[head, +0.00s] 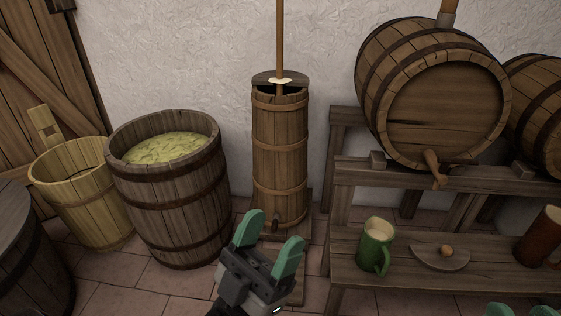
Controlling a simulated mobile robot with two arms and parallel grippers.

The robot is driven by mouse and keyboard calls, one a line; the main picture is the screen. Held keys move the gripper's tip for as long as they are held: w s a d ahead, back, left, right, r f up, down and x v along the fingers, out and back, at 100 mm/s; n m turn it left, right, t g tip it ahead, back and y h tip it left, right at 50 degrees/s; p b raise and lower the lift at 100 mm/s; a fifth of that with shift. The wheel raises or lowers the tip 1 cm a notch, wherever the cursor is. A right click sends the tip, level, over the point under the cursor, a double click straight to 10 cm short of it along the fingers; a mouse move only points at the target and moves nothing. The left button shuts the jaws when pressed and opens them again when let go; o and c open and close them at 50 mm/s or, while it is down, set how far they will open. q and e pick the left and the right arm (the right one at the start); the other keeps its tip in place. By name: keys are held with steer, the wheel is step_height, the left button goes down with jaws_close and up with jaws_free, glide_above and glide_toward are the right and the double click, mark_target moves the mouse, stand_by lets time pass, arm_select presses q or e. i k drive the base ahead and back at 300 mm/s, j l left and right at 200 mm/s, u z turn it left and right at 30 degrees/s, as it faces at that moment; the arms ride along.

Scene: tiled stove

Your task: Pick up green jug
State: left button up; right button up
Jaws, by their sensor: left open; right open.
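The green jug (375,252) stands upright on the low wooden bench (425,283) at the lower right. It has a pale rim and top, and its handle faces the viewer, slightly to the right. My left gripper (271,236) is open and empty, left of the jug and apart from it, with its green fingers pointing up the picture. Only the green fingertips of my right gripper (521,310) show at the bottom right edge, to the right of the jug and nearer to me. The rest of it is out of frame.
A round board with a small ball (446,251) lies right of the jug, then a brown mug (540,237). A large barrel (430,95) with a tap rests on the rack above. A tall churn (280,160) and an open barrel (175,205) stand to the left.

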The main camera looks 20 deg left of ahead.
mark_target(378, 234)
steer(key=i+j+z, duration=0.25)
steer(key=j, duration=0.55)
steer(key=i+j+z, duration=0.1)
steer(key=j+z, duration=0.15)
steer(key=j, duration=0.55)
steer(key=j+z, duration=0.2)
steer(key=j, duration=0.65)
steer(key=i, duration=0.05)
